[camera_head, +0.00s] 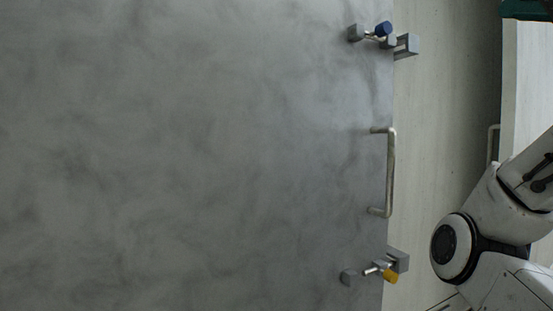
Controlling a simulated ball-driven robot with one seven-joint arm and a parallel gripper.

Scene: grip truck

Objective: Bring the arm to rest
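My white arm (480,235) shows at the lower right of the head view, with a bent joint that has a dark round cap. The arm runs off the right and bottom edges of the picture. My gripper is not in view, so I cannot see whether it holds anything.
A large grey mottled panel (190,150) fills the left and middle. Its right edge carries a metal handle (390,172), a blue-knobbed latch (383,29) above and a yellow-knobbed latch (390,276) below. A pale surface with another handle (492,145) lies at the right, close to my arm.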

